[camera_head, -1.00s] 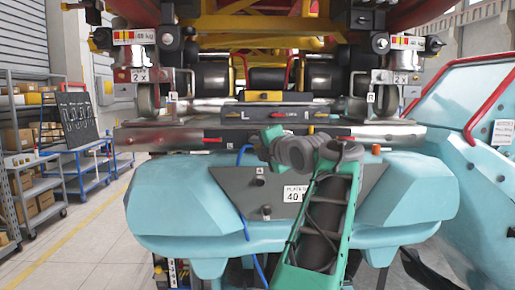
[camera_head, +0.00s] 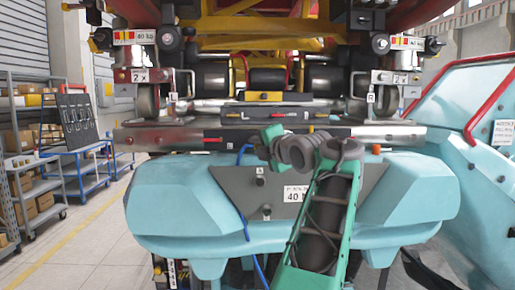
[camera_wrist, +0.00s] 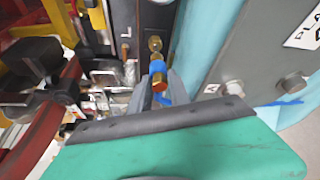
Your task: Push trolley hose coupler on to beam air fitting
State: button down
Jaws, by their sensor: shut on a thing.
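In the wrist view, my gripper (camera_wrist: 160,84) is shut on the trolley hose coupler (camera_wrist: 157,67), which shows a blue ring and an orange-brass part between the fingers. The brass beam air fitting (camera_wrist: 155,43) is on the dark beam (camera_wrist: 152,20), just beyond the coupler and roughly in line with it. I cannot tell whether the two are touching or joined. The blue hose (camera_wrist: 287,102) shows at the right. In the head view, the blue hose (camera_head: 244,222) hangs at the trolley's front; my green wrist (camera_head: 272,131) hides the coupler and fitting.
The light-blue trolley body (camera_head: 180,205) with its grey plate (camera_head: 228,178) stands close under the beam. Bolt heads (camera_wrist: 233,87) stick out of the plate beside my gripper. A blue machine with a red rail (camera_head: 490,90) is at right. The left aisle floor (camera_head: 85,245) is clear.

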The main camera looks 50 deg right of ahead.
jog(key=shift+w+d+p, duration=0.7)
jog(key=shift+w+d, duration=0.35)
jog(key=shift+d, duration=0.15)
dwell(0.8)
jog(key=c, duration=1.1)
grip_release()
jog(key=shift+c, duration=0.2)
